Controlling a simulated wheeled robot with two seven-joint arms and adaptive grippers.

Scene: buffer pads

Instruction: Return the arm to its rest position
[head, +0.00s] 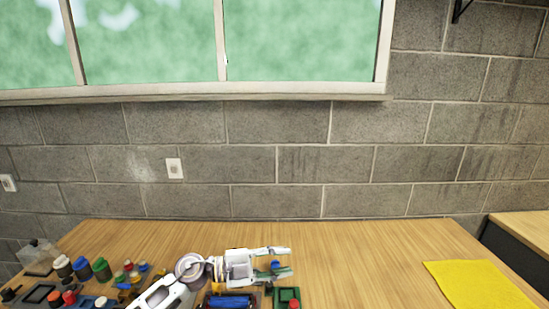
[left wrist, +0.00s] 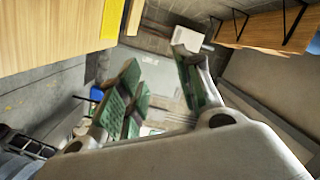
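My left gripper (head: 284,262) reaches over the wooden table (head: 370,260) in the head view, its arm coming in from the lower left. Its fingers point right and are apart, with a gap between them. In the left wrist view its two green-padded fingers (left wrist: 157,65) are spread with nothing held between them. A small blue item and green bits show near the fingertips in the head view, but the fingers do not appear closed on them. My right gripper is not in view.
Bottles with green (head: 101,268) and blue (head: 82,267) caps crowd the table's left side. A blue item (head: 230,302) and a green block with red on it (head: 287,297) lie below the gripper. A yellow cloth (head: 478,284) lies at right. The table between is clear.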

